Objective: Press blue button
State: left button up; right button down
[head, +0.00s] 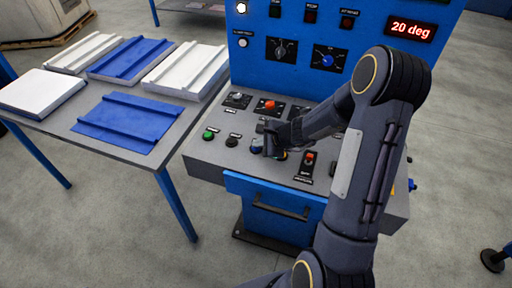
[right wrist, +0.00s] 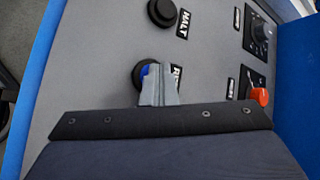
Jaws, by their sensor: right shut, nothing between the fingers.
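The blue button (head: 256,147) sits on the sloped grey face of the control panel (head: 205,159), to the right of a black button (head: 231,142). My right gripper (head: 272,150) is shut and empty, right at the blue button. In the right wrist view the shut fingertips (right wrist: 159,86) cover most of the button, and a blue sliver (right wrist: 146,70) with its dark ring shows at their left. Whether the fingertips touch the button or it is pushed in, I cannot tell. My left gripper is in neither view.
A green button (head: 209,134) lies further left, and a red-knobbed switch (head: 268,105) is behind. A red-capped switch (head: 309,158) is on the panel right of the gripper. The upright blue panel shows "20 deg" (head: 410,28). A table (head: 180,122) with blue and white panels stands left.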

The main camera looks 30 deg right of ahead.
aim_at(259, 149)
jog(key=shift+r+p, duration=0.6)
jog(key=shift+r, duration=0.2)
notch_tip(259, 149, up, 5)
jog(key=p, duration=0.4)
dwell(0.4)
dwell(0.5)
